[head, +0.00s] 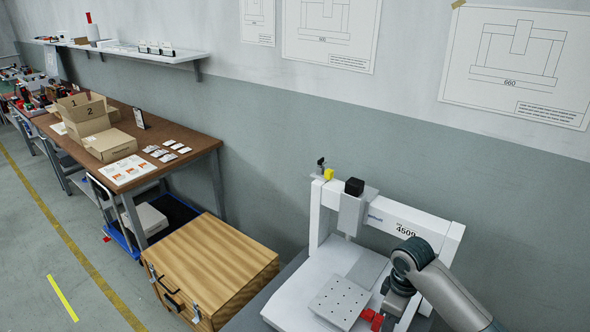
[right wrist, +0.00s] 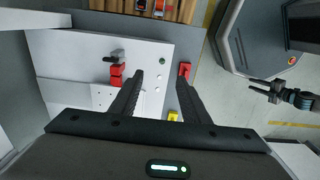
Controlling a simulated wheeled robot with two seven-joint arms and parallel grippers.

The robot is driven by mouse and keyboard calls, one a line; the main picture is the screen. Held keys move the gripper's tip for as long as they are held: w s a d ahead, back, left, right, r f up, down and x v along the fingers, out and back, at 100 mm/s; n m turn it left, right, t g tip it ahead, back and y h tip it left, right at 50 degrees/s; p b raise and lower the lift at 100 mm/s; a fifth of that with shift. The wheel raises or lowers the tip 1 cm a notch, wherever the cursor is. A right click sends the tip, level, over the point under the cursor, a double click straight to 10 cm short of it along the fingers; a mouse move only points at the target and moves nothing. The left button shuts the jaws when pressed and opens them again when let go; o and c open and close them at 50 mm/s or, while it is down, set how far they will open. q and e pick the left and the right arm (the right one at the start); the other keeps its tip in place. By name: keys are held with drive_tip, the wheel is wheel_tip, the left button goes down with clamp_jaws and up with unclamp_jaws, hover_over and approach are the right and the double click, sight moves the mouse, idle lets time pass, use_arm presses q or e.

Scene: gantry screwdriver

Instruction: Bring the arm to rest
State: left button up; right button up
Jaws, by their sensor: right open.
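My right arm (head: 440,290) comes in from the lower right of the head view and bends down beside the white gantry machine (head: 455,232). Its fingertips are hidden there. In the right wrist view my right gripper (right wrist: 161,76) is open, with nothing between its two dark fingers. It is over the edge of the white machine base (right wrist: 60,55). A red part (right wrist: 184,69) lies by the right fingertip; contact cannot be told. A small dark gripper (right wrist: 264,90), apparently my left, shows at the right; its opening is unclear.
The gantry carries a dark-topped head (head: 354,187) above a perforated plate (head: 342,300). Another red part (right wrist: 117,74) and a yellow part (right wrist: 173,115) are near my right fingers. A wooden case (head: 225,262) stands left of the machine. A workbench (head: 190,140) holds cardboard boxes (head: 108,143). Floor is open at left.

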drive_tip(key=s+a+f+m+t+y, duration=0.15)
drive_tip(key=s+a+f, duration=0.25)
drive_tip(key=s, duration=0.4)
drive_tip(key=s+a+f+m, duration=0.2)
drive_tip(key=s+a+f, duration=0.15)
drive_tip(key=s, duration=0.45)
drive_tip(key=s+d+r+m+t+h, duration=0.1)
drive_tip(key=s+d+m, duration=0.2)
drive_tip(key=s, duration=0.5)
drive_tip(key=s+d+r+m+t, duration=0.1)
drive_tip(key=s+d+m, duration=0.15)
drive_tip(key=s, duration=0.55)
drive_tip(key=s+a+f+x, duration=0.1)
drive_tip(key=s+x, duration=0.2)
drive_tip(key=x, duration=2)
use_arm(q)
drive_tip(key=shift+s+f, duration=0.1)
drive_tip(key=shift+s, duration=0.5)
use_arm(e)
drive_tip(key=s+f, duration=0.5)
drive_tip(key=f, duration=0.4)
drive_tip(key=s+f+n, duration=0.1)
drive_tip(key=s+f, duration=0.5)
drive_tip(key=f, duration=0.4)
drive_tip(key=shift+s+d+f, duration=0.3)
drive_tip(key=shift+d, duration=0.15)
use_arm(q)
drive_tip(key=shift+w, duration=0.3)
use_arm(e)
drive_tip(key=shift+t+y, duration=0.25)
